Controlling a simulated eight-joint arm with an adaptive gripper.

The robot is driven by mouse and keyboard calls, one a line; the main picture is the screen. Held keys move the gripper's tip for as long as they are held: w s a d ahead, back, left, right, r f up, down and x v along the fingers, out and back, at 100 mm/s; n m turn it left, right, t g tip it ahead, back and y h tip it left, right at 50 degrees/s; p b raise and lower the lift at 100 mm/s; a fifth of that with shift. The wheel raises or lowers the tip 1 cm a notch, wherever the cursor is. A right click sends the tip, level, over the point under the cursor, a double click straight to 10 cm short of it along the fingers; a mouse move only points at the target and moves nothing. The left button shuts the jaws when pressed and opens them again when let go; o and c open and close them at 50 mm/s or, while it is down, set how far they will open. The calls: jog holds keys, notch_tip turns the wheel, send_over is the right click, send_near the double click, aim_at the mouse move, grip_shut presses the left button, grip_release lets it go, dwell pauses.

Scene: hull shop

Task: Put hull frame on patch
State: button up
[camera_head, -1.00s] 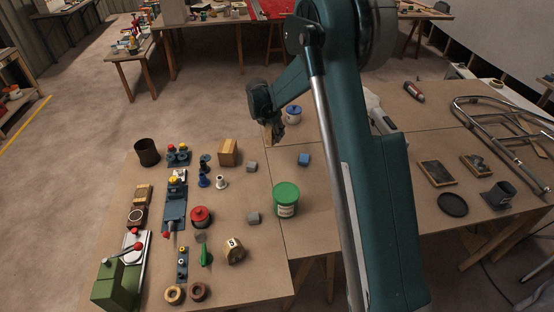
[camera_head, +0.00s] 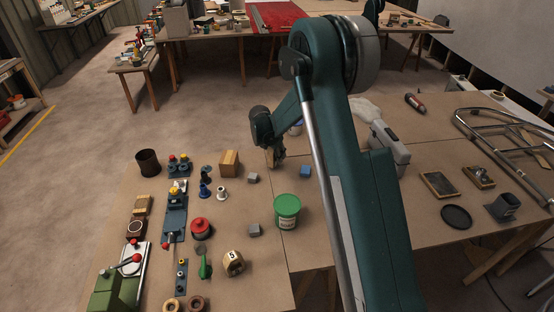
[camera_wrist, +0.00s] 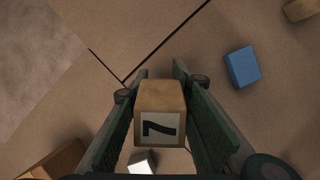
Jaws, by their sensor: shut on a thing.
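My gripper (camera_wrist: 160,100) is shut on a wooden block (camera_wrist: 160,110) with a black 7 on a pale label. The block sits between the two green fingers, above the tabletop. In the head view my gripper (camera_head: 274,158) hangs over the table, left of a small blue block (camera_head: 305,172). A bent metal tube frame (camera_head: 481,112) lies at the far right of the table, possibly the hull frame. I cannot tell which thing is the patch.
The blue block also shows in the wrist view (camera_wrist: 242,67). A plain wooden block (camera_head: 229,162), grey blocks and a green-lidded tub (camera_head: 287,211) stand nearby. Several tools and fixtures crowd the left side. Dark trays and a black disc (camera_head: 456,217) lie at right.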

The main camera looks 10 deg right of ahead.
aim_at(271, 149)
jog(key=shift+f, duration=0.8)
jog(key=shift+f, duration=0.15)
jog(key=o, duration=1)
jog(key=shift+c, duration=0.2)
jog(key=shift+r, duration=0.2)
jog(key=shift+p+v, duration=0.6)
jog(key=shift+v, duration=5.35)
